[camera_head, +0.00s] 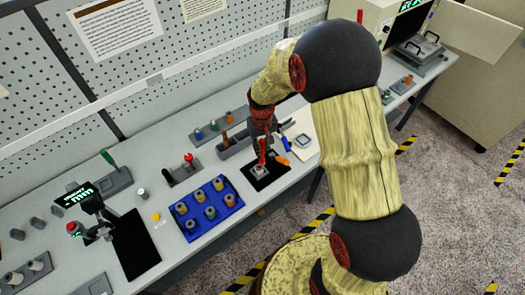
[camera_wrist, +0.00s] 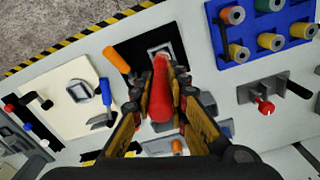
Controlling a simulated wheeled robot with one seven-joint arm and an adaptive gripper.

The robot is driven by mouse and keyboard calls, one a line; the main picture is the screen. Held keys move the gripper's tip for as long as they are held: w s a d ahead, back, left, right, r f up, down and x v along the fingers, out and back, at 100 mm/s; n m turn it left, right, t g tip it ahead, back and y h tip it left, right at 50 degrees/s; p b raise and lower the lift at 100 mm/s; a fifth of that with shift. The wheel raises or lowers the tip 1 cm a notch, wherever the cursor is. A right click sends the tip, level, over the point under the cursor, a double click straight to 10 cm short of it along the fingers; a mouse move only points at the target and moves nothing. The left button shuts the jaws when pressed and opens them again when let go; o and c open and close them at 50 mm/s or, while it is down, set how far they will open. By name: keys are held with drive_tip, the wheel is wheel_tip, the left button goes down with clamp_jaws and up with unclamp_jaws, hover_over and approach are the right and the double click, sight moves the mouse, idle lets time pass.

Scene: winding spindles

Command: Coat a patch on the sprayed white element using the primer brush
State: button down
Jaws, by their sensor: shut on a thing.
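My gripper (camera_wrist: 165,100) is shut on a red-handled tool (camera_wrist: 162,90), which looks like the primer brush. In the head view the red tool (camera_head: 262,150) points down over a black mat (camera_head: 274,178). A small pale grey-white element (camera_head: 258,172) sits on the mat under the tool. The wrist view shows a pale square piece (camera_wrist: 160,48) on the mat just beyond the tool. I cannot tell whether the brush tip touches it. The fingers and handle hide part of the piece.
Left of the mat is a blue tray (camera_head: 232,207) with several spools. An orange-handled tool (camera_wrist: 116,55) lies by the mat's edge. A white board (camera_wrist: 60,112) with a blue-handled tool (camera_wrist: 106,92) lies beside it. A grey rack (camera_head: 228,145) stands behind.

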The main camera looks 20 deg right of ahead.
sight(262, 142)
drive_tip(key=shift+r+p, duration=0.55)
drive_tip(key=shift+r, duration=0.65)
